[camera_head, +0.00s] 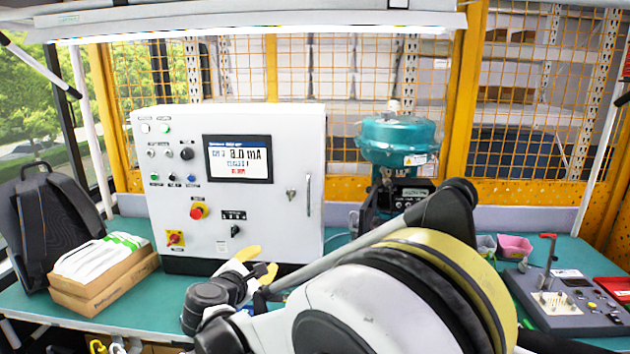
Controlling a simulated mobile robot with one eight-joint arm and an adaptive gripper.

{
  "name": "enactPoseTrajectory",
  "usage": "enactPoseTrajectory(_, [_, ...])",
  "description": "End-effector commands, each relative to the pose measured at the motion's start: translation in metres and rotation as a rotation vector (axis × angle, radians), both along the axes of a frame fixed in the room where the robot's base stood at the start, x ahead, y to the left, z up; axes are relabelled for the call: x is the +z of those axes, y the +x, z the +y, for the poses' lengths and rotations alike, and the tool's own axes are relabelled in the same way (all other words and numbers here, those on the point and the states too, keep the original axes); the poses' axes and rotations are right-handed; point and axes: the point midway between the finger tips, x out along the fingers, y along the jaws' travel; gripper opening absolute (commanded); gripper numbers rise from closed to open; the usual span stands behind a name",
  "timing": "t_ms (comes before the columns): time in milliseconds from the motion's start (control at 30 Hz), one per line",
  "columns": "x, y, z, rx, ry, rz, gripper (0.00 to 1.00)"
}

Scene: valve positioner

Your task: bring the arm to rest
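My arm reaches in from the bottom right and covers the middle front of the bench. My gripper (262,262), with yellow fingertips, is in front of the lower right part of the white control cabinet (270,215). Its two yellow tips look spread apart, with nothing seen between them. I cannot tell whether it touches the cabinet. The cabinet's screen (238,159) reads 8.0 mA. The teal valve actuator (397,138) stands upright to the right of the cabinet, its lower part hidden behind my arm.
The green bench (180,290) is bare left of my gripper. Cardboard boxes with white packets (103,275) and a black backpack (58,220) are at the left. A pink bin (515,246) and a grey test panel (572,298) are at the right. A mesh fence closes the back.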

Motion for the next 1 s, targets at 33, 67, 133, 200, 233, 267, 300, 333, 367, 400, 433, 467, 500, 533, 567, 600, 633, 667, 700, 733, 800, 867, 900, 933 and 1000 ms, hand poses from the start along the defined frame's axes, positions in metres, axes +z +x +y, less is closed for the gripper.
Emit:
enactPoseTrajectory(33, [0.009,-0.002,-0.029,-0.043,0.072,0.021,0.32])
enactPoseTrajectory(67, [0.013,-0.005,-0.045,-0.071,0.123,0.036,0.32])
enactPoseTrajectory(133, [0.023,-0.016,-0.088,-0.150,0.263,0.069,0.32])
enactPoseTrajectory(200, [0.030,-0.033,-0.131,-0.239,0.415,0.098,0.32])
enactPoseTrajectory(233, [0.033,-0.042,-0.148,-0.279,0.482,0.109,0.32])
enactPoseTrajectory(267, [0.035,-0.052,-0.165,-0.319,0.548,0.118,0.32])
enactPoseTrajectory(300, [0.037,-0.066,-0.186,-0.374,0.636,0.130,0.32])
enactPoseTrajectory(333, [0.038,-0.077,-0.201,-0.415,0.702,0.136,0.32])
enactPoseTrajectory(367, [0.038,-0.090,-0.215,-0.457,0.768,0.141,0.32])
enactPoseTrajectory(400, [0.038,-0.107,-0.232,-0.514,0.856,0.146,0.32])
enactPoseTrajectory(433, [0.038,-0.120,-0.245,-0.558,0.923,0.150,0.32])
enactPoseTrajectory(467, [0.037,-0.133,-0.256,-0.602,0.990,0.150,0.32])
enactPoseTrajectory(500, [0.035,-0.152,-0.270,-0.661,1.078,0.151,0.32])
enactPoseTrajectory(533, [0.033,-0.167,-0.279,-0.705,1.144,0.150,0.32])
enactPoseTrajectory(567, [0.031,-0.181,-0.287,-0.750,1.211,0.148,0.32])
enactPoseTrajectory(600, [0.028,-0.200,-0.297,-0.811,1.300,0.142,0.32])
enactPoseTrajectory(633, [0.024,-0.214,-0.303,-0.855,1.366,0.139,0.32])
enactPoseTrajectory(667, [0.021,-0.228,-0.308,-0.900,1.431,0.133,0.32])
enactPoseTrajectory(700, [0.016,-0.246,-0.313,-0.957,1.516,0.125,0.32])
enactPoseTrajectory(733, [0.013,-0.258,-0.316,-0.998,1.576,0.119,0.32])
enactPoseTrajectory(800, [0.004,-0.283,-0.320,-1.083,1.702,0.103,0.32])
enactPoseTrajectory(867, [-0.002,-0.299,-0.322,-1.142,1.791,0.091,0.32])
enactPoseTrajectory(900, [-0.006,-0.307,-0.322,-1.175,1.841,0.082,0.32])
enactPoseTrajectory(933, [-0.008,-0.313,-0.322,-1.196,1.873,0.078,0.32])
enactPoseTrajectory(1000, [-0.012,-0.321,-0.321,-1.231,1.927,0.069,0.32])
